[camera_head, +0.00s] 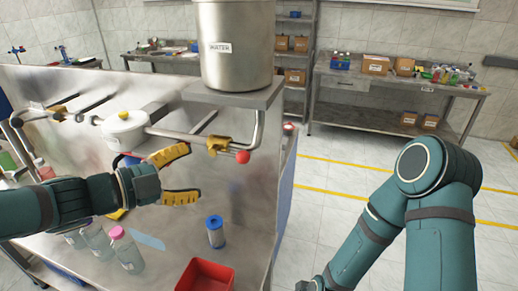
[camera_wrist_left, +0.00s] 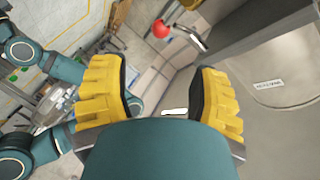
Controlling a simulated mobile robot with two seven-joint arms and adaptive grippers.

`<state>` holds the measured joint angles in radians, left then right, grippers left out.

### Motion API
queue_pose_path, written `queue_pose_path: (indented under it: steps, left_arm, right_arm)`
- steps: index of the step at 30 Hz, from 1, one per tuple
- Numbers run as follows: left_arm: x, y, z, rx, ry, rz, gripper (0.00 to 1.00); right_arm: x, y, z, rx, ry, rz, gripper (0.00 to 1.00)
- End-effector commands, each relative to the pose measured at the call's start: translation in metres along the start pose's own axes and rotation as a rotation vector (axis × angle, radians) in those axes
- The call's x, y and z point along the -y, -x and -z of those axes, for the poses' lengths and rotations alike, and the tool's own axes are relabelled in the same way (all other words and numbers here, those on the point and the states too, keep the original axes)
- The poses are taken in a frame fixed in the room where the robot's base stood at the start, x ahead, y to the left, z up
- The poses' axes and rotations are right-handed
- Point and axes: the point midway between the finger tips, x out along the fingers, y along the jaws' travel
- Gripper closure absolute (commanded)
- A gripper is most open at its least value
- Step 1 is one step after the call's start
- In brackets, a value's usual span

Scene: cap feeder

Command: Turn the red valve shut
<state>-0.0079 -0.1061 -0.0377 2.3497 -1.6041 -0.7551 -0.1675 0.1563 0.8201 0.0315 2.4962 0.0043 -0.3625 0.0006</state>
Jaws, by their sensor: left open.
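The red valve knob (camera_head: 243,157) is a small red ball beside a yellow valve body (camera_head: 218,145) on the pipe under the steel WATER tank (camera_head: 236,45). My left gripper (camera_head: 193,171) is open and empty, left of and slightly below the knob, with its yellow fingers spread and apart from it. In the left wrist view the red knob (camera_wrist_left: 161,29) shows beyond the open fingers of the left gripper (camera_wrist_left: 163,85), near the top. My right arm shows at the right of the head view, but its gripper is out of the picture.
A blue-capped bottle (camera_head: 215,231), a red bin (camera_head: 205,277) and a pink-capped bottle (camera_head: 126,250) stand on the steel bench below. The tank shelf (camera_head: 235,95) overhangs the pipe.

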Motion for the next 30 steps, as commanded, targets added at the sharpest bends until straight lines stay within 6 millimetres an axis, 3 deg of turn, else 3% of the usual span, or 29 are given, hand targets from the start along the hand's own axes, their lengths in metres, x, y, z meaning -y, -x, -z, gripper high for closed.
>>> queue_pose_path:
  steps: [8,21,30]
  left_arm:
    - [-0.001,-0.019,-0.001,-0.001,0.000,-0.001,0.39]
    - [-0.001,-0.103,0.000,-0.002,0.001,-0.002,0.39]
    - [0.000,-0.135,0.000,0.000,0.000,0.000,0.39]
  right_arm:
    - [0.000,-0.004,-0.001,0.001,0.002,0.001,0.53]
    - [-0.005,-0.018,-0.002,0.000,0.002,-0.002,0.53]
    - [-0.006,-0.021,-0.003,0.000,0.002,-0.003,0.53]
